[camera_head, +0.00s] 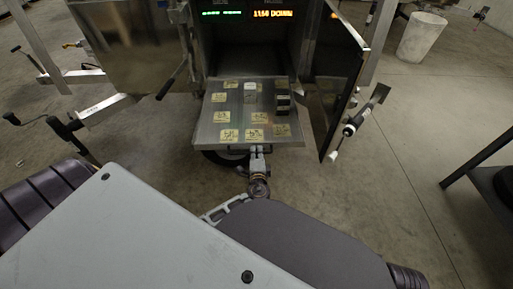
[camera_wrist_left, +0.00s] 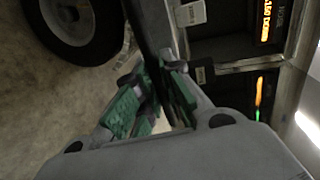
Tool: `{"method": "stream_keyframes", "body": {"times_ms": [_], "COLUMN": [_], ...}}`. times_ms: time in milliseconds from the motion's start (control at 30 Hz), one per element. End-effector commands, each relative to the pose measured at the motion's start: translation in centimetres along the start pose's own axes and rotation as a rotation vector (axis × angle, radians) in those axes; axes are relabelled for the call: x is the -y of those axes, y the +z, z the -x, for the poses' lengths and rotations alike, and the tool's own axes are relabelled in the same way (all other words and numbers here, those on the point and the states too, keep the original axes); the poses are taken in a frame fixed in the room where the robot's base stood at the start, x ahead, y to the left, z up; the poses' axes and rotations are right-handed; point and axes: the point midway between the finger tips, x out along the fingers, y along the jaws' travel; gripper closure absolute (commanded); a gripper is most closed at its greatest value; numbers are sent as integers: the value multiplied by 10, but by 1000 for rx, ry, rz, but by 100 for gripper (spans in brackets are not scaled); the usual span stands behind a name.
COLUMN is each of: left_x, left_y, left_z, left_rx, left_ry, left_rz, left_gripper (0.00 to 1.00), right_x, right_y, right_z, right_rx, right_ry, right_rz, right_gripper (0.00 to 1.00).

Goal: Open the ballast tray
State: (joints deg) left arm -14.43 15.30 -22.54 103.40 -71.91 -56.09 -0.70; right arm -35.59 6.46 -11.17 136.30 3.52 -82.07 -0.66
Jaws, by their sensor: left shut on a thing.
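The ballast tray (camera_head: 216,108) is a flat metal tray that sticks out of the open bay of the trailer, over a wheel. Yellow labels lie across its surface. My left gripper (camera_head: 257,158) is at the middle of the tray's front edge. In the left wrist view its green-padded fingers (camera_wrist_left: 155,95) are shut around a dark bar at the tray front. The exact contact is partly hidden by the fingers. My right gripper is not in view.
An open door (camera_head: 337,85) stands right of the tray, with a rod-like latch (camera_head: 360,125) beside it. A black wheel (camera_wrist_left: 72,20) is close to my gripper. A dark table edge (camera_head: 480,155) is at right. Floor between is clear.

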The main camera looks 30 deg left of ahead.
Motion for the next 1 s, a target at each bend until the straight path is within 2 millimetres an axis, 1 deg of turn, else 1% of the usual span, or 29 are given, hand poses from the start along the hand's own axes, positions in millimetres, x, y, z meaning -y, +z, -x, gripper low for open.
{"method": "stream_keyframes", "body": {"times_ms": [67, 367, 400, 467, 833, 1000], "left_x": [-3, -5, -6, -6, -1, 7], "left_y": [0, -1, -1, -1, -1, 0], "left_z": [5, 6, 7, 6, 5, 6], "left_rx": [0, -1, -1, -1, -1, 0], "left_ry": [6, 9, 9, 9, 4, 3], "left_rz": [-1, -2, -2, -2, 0, 0], "left_gripper": [100, 100, 88, 81, 81, 81], "right_x": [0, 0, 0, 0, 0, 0], "right_y": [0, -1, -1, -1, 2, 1], "right_z": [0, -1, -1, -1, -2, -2], "right_rx": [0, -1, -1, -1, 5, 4], "right_ry": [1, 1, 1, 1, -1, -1], "right_rz": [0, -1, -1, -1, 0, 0], "right_gripper": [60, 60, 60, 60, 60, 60]}}
